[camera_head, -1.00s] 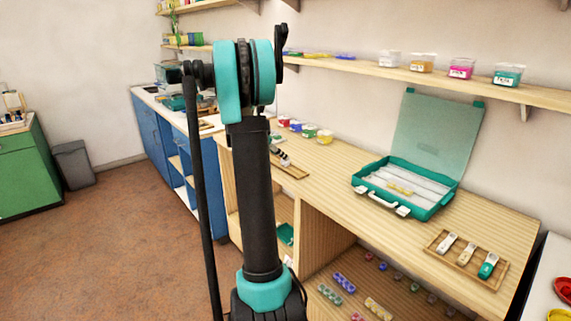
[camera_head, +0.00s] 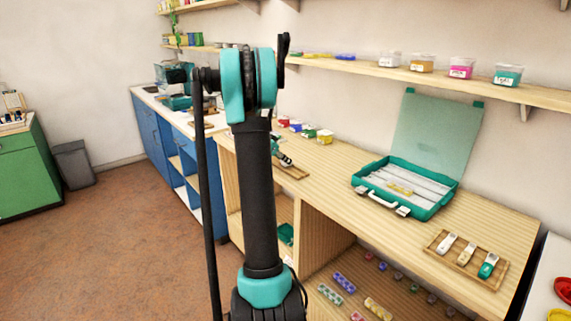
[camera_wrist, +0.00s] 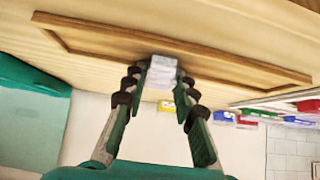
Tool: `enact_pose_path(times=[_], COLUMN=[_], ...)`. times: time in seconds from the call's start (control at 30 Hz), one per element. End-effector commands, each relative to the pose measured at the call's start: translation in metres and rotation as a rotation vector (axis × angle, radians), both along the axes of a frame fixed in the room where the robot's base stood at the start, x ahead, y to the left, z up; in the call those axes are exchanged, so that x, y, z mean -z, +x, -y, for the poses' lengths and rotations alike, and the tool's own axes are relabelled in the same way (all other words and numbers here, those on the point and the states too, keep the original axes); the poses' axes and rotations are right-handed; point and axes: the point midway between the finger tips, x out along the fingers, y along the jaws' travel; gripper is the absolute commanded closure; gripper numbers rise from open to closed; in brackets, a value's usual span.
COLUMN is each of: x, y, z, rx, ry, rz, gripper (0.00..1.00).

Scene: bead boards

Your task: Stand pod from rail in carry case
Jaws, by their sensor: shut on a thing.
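My gripper (camera_wrist: 162,80) is shut on a pale, see-through pod (camera_wrist: 162,68), seen between the fingertips in the wrist view. The pod is at the long wooden rail (camera_wrist: 235,70); I cannot tell whether it still touches it. In the head view my gripper (camera_head: 283,156) shows partly behind my arm, over the rail (camera_head: 293,172) on the bench. The pod cannot be made out there. The teal carry case (camera_head: 432,209) stands open on the bench to the right, lid up. A yellow pod (camera_head: 400,188) lies among its white rows.
A wooden tray (camera_head: 464,266) with white, tan and green dispensers is at the bench's near right. Small coloured tubs (camera_head: 325,137) stand along the wall behind the rail. A shelf (camera_head: 440,78) with tubs runs above. Bench between rail and case is clear.

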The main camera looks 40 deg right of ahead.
Motion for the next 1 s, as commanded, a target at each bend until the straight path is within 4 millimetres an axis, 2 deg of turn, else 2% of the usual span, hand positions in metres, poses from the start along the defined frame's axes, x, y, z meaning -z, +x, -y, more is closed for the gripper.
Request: enact_pose_path(times=[0.07,0.33,0.53,0.67,1.0], x=[0.000,-0.003,-0.022,-0.051,-0.146], y=[0.000,0.000,0.000,0.000,0.000], z=[0.000,0.000,0.000,0.000,0.000], rx=[0.000,0.000,0.000,0.000,0.000], ry=[0.000,0.000,0.000,0.000,0.000], rz=[0.000,0.000,0.000,0.000,0.000], gripper=[0.94,0.94,0.94,0.94,0.94])
